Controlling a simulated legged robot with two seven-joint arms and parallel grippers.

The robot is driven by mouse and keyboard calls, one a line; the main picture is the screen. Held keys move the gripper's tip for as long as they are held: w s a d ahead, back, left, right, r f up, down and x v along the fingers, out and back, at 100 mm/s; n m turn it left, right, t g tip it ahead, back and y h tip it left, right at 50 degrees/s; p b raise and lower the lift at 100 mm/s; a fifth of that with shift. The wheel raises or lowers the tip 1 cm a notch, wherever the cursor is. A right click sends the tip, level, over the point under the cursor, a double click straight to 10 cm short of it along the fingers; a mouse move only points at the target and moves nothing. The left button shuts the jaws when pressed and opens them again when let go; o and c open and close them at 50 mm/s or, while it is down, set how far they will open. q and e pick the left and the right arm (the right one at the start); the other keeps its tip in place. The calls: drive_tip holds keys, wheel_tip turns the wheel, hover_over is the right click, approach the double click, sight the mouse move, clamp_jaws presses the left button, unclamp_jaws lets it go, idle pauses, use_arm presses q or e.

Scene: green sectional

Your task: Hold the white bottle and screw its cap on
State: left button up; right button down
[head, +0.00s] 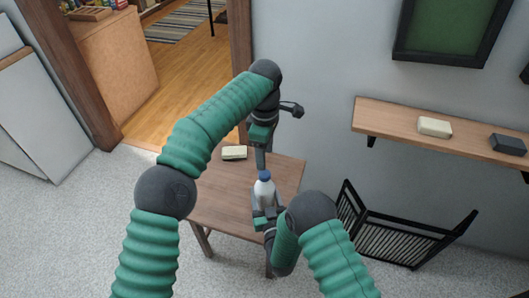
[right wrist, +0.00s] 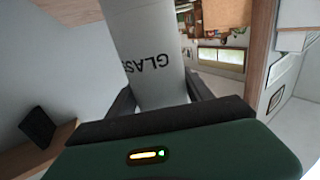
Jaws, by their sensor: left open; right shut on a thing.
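The white bottle (head: 264,192) stands upright over the small wooden table, with a blue cap (head: 265,175) at its top. Whether the cap is threaded on or only resting there cannot be told. My right gripper (head: 266,212) is shut on the bottle's lower body. In the right wrist view the bottle (right wrist: 150,65), with black lettering, sits between the fingers of the right gripper (right wrist: 165,95). My left gripper (head: 261,160) points down just above the cap and is open. Its fingertips look close to the cap; whether they touch it is too small to tell.
The wooden table (head: 225,200) carries a pale yellow block (head: 234,153) at its back left. A black rack (head: 400,235) stands right of the table. A wall shelf (head: 455,138) holds a cream block (head: 434,127) and a dark block (head: 508,144). The table's left part is clear.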

sight(264, 173)
use_arm(q)
wheel_tip(264, 173, down, 8)
drive_tip(key=shift+r, duration=0.1)
idle(0.4)
clamp_jaws()
